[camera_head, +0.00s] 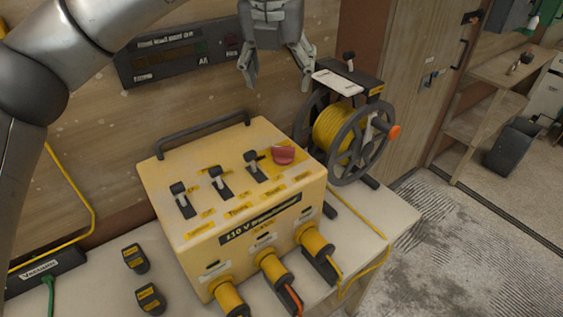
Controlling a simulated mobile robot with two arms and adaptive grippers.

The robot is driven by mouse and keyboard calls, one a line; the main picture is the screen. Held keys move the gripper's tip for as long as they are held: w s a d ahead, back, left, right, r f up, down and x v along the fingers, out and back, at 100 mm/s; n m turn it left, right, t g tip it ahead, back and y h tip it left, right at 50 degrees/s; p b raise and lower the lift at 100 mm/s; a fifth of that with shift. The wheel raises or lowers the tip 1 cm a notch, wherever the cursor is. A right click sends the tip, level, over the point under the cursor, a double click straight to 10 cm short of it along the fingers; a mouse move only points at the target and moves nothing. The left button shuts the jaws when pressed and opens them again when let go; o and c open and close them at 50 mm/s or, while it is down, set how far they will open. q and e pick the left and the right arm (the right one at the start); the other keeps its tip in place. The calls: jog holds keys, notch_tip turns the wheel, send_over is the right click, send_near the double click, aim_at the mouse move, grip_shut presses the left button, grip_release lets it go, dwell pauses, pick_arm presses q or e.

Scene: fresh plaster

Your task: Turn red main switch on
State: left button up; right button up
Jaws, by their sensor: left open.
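The red main switch (284,155) is a red rotary knob on the top right of a yellow 110 V transformer box (170,230). The box stands on a pale bench. Three black toggle levers sit in a row to the left of the red knob. My left gripper (277,78) hangs above and behind the red knob, fingers pointing down. Its fingers are apart and nothing is between them. It is not touching the box. My right gripper is not in view.
A cable reel (345,135) with yellow cable stands right behind the box. A black handle (205,132) rises along the box's back edge. Two black battery-like blocks (150,298) lie at the front left. A dark panel (170,60) hangs on the wall.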

pick_arm(q)
jog(key=b, duration=0.7)
send_near(283, 147)
notch_tip(283, 147, up, 2)
jog(key=x, duration=0.3)
jog(key=p+x, duration=0.1)
jog(key=x, duration=0.3)
jog(key=p+x, duration=0.1)
jog(key=x, duration=0.3)
jog(key=shift+s+a+f, duration=0.1)
jog(key=shift+s, duration=0.3)
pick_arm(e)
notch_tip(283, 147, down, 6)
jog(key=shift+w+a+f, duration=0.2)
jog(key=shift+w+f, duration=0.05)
